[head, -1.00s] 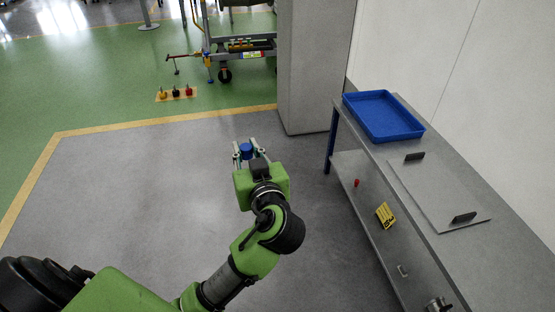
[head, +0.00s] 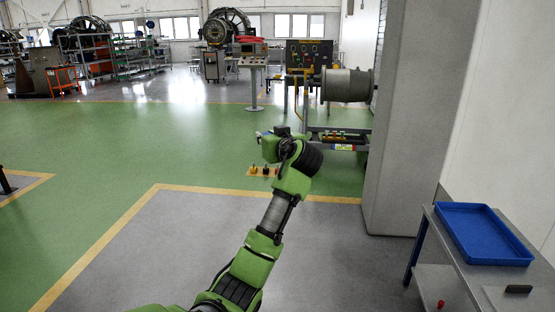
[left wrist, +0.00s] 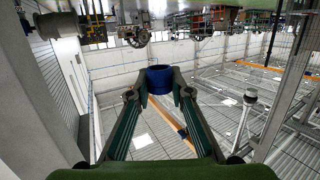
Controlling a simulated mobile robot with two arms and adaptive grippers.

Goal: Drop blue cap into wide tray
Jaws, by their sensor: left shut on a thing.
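My left gripper (left wrist: 159,88) is shut on the blue cap (left wrist: 159,77), which sits between its fingertips in the left wrist view. In the head view my left arm is raised in front of the green floor, and its own wrist hides most of the gripper and cap. The wide tray (head: 484,261) is blue, shallow and looks empty. It lies on the grey bench at the right, well to the right of the gripper and apart from it. My right gripper is not in view.
The grey bench (head: 461,265) carries a panel with a black handle (head: 518,289). A red knob (head: 440,304) shows on the lower shelf. A thick grey pillar (head: 414,130) stands between the arm and the wall. A wheeled stand (head: 340,139) is behind the arm. The grey floor in front is clear.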

